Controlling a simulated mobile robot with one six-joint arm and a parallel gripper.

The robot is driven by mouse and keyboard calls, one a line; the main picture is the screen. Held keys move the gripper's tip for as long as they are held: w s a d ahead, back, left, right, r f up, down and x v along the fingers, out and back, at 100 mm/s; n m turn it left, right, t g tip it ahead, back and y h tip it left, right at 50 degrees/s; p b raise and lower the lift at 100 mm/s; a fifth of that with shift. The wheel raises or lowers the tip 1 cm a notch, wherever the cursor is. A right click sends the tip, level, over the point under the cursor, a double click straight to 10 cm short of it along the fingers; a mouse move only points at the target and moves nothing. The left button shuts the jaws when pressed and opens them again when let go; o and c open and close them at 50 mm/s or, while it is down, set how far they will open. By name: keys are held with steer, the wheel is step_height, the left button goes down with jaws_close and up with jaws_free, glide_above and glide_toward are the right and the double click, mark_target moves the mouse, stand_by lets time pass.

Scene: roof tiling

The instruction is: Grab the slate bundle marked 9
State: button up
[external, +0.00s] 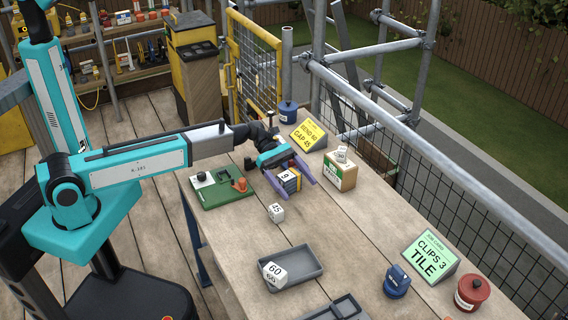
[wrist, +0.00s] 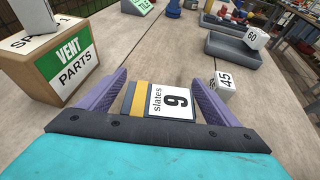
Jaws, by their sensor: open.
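The slate bundle marked 9 (wrist: 168,101) is a dark block with a yellow band and a white label reading "slates 9". It lies on the wooden table and also shows in the external view (external: 287,180). My gripper (wrist: 162,85) is open, with one purple finger on each side of the bundle. The bundle sits between the fingers, close to the palm. A small gap shows on its left side in the wrist view; whether the right finger touches it I cannot tell. The bundle's underside is hidden.
A white block marked 45 (wrist: 224,84) stands just beside the right finger. The vent parts box (wrist: 68,60) stands to the left. A grey tray (external: 306,262) holds a block marked 60 (external: 274,275). A green board (external: 212,196) lies near my forearm.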

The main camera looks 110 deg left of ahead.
steer(key=c, duration=1.5)
steer(key=shift+o, duration=0.2)
steer(key=shift+r, duration=0.2)
step_height(320, 180, up, 10)
steer(key=b, duration=0.1)
steer(key=shift+f, duration=0.15)
